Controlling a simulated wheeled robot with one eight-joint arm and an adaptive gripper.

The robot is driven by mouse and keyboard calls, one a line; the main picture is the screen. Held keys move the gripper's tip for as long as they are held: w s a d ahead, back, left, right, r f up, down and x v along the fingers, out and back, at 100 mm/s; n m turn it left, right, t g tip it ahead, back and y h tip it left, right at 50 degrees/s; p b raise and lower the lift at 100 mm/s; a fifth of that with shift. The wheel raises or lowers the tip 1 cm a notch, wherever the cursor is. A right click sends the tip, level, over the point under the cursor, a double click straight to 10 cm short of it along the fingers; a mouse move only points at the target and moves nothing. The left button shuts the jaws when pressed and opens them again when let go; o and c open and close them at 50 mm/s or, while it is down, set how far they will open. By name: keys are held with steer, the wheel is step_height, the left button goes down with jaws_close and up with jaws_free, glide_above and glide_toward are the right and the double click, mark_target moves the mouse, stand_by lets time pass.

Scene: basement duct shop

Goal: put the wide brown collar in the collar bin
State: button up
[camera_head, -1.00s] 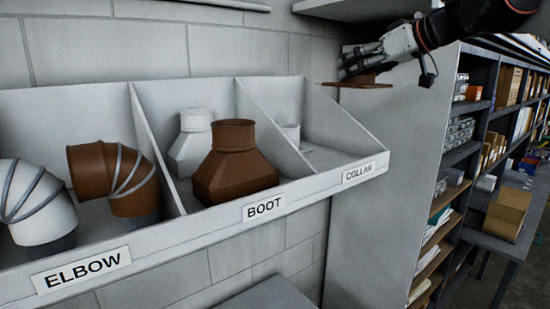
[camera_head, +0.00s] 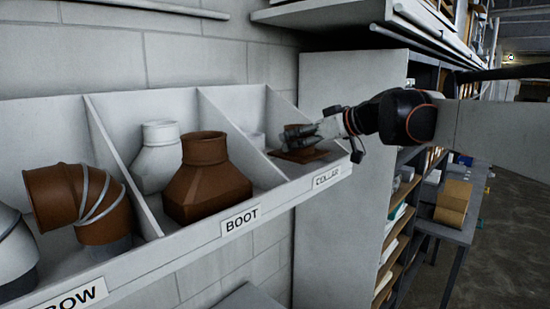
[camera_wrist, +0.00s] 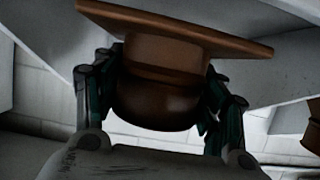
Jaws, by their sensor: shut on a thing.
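The wide brown collar (camera_head: 302,155) is in my gripper (camera_head: 290,137), over the collar bin (camera_head: 328,164) at the right end of the white bin shelf. In the wrist view the collar (camera_wrist: 165,65) sits between both fingers of my gripper (camera_wrist: 160,95), with its flat square flange on the far side. The gripper is shut on its round neck. In the head view the flange is low inside the bin's outline; I cannot tell whether it touches the bin floor.
The boot bin to the left holds a brown boot (camera_head: 208,180) and a white boot (camera_head: 157,158). A brown elbow (camera_head: 82,203) is in the elbow bin. A sloped divider (camera_head: 240,138) separates boot and collar bins. A grey cabinet side (camera_head: 345,90) stands close right.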

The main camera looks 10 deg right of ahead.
mark_target(308, 153)
steer(key=shift+s+a+f, duration=0.1)
steer(key=shift+s+f, duration=0.1)
steer(key=shift+f, duration=0.55)
steer(key=shift+s+f, duration=0.2)
steer(key=shift+f, duration=0.5)
steer(key=shift+s+a+f, duration=0.1)
steer(key=shift+s+f, duration=0.1)
steer(key=shift+f, duration=0.55)
steer(key=o, duration=1.2)
steer(key=shift+f, duration=0.1)
steer(key=shift+c, duration=0.2)
steer(key=shift+r+p, duration=0.25)
steer(key=shift+p, duration=0.05)
